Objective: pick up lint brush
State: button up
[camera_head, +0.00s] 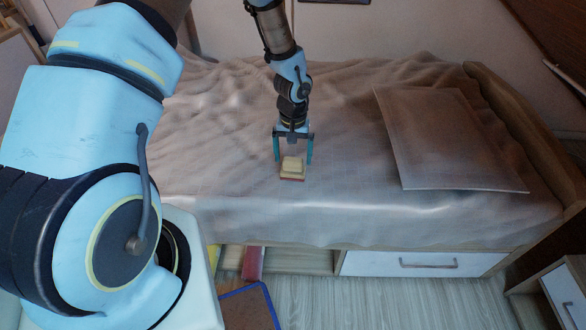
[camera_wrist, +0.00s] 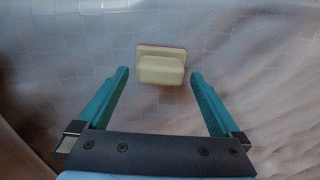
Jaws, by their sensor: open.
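The lint brush (camera_head: 292,167) is a small block with a cream handle on top and a reddish base. It lies on the bed cover, near the middle of the bed. In the wrist view the brush (camera_wrist: 162,66) sits just ahead of the fingertips, roughly centred between them. My gripper (camera_head: 293,160) points down at the brush with its two teal fingers apart. It is open and empty. In the wrist view my gripper (camera_wrist: 160,74) shows a finger on each side, with clear space between each finger and the brush.
The bed (camera_head: 380,225) has a rumpled beige cover and a wooden side rail at right. A flat pale panel (camera_head: 445,138) lies on its right part. A white drawer (camera_head: 425,263) is below. A blue-edged board (camera_head: 248,305) and a red item (camera_head: 253,263) are near the floor.

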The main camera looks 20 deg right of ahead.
aim_at(293, 159)
jog(key=shift+f+p, duration=0.4)
jog(key=shift+f, duration=1.75)
jog(key=c, duration=1.2)
notch_tip(293, 159, up, 10)
jog(key=shift+r+b, duration=0.1)
jog(key=shift+b, duration=0.55)
